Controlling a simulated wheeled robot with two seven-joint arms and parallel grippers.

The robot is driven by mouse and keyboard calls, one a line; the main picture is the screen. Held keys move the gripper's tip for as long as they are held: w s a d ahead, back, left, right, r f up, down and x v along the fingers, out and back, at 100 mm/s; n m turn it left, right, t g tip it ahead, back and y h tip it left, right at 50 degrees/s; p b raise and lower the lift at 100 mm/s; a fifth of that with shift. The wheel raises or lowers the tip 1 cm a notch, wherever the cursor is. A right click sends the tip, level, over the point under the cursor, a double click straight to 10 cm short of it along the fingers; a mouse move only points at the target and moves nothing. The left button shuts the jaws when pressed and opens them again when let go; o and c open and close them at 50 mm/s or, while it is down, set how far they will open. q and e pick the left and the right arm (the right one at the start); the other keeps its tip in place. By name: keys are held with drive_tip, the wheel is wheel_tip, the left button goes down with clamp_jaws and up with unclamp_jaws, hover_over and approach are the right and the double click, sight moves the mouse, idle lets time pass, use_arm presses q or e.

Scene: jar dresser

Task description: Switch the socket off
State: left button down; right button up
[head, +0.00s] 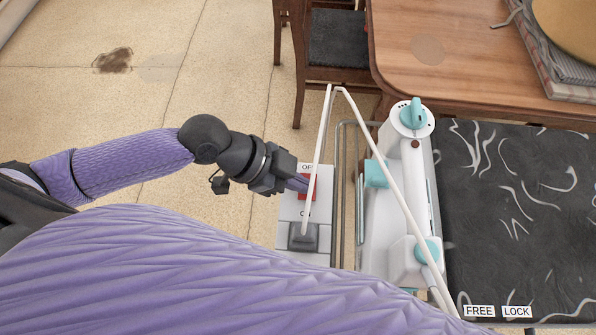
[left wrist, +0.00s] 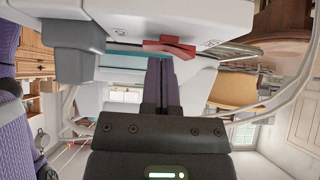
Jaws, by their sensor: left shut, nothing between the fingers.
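The socket (head: 291,211) is a white box with a red rocker switch (head: 312,188) and a grey plug in its lower part. Lettering shows above and below the switch, partly covered. My left gripper (head: 301,184) is shut and empty, its fingertips at the left edge of the red switch. In the left wrist view the shut purple fingers (left wrist: 160,68) point at the red switch (left wrist: 169,46), at or just short of it; contact is unclear. The grey plug (left wrist: 72,45) shows at the left there. My right gripper is not in view.
A white cord (head: 374,150) runs from the plug up and over to a white and teal appliance (head: 397,190) right of the socket. A dark marbled surface (head: 505,225) lies further right. A wooden table (head: 470,65) and chair stand behind.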

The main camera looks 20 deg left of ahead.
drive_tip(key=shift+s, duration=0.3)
use_arm(q)
drive_tip(key=r+p, duration=0.4)
drive_tip(key=p, duration=0.1)
drive_tip(key=shift+s+d+r, duration=0.15)
drive_tip(key=shift+s+r, duration=0.05)
drive_tip(key=shift+r, duration=0.2)
drive_tip(key=s+p+v, duration=0.1)
drive_tip(key=p+v, duration=0.1)
drive_tip(key=v, duration=0.7)
drive_tip(key=shift+s+a+f, duration=0.15)
drive_tip(key=shift+a, duration=0.15)
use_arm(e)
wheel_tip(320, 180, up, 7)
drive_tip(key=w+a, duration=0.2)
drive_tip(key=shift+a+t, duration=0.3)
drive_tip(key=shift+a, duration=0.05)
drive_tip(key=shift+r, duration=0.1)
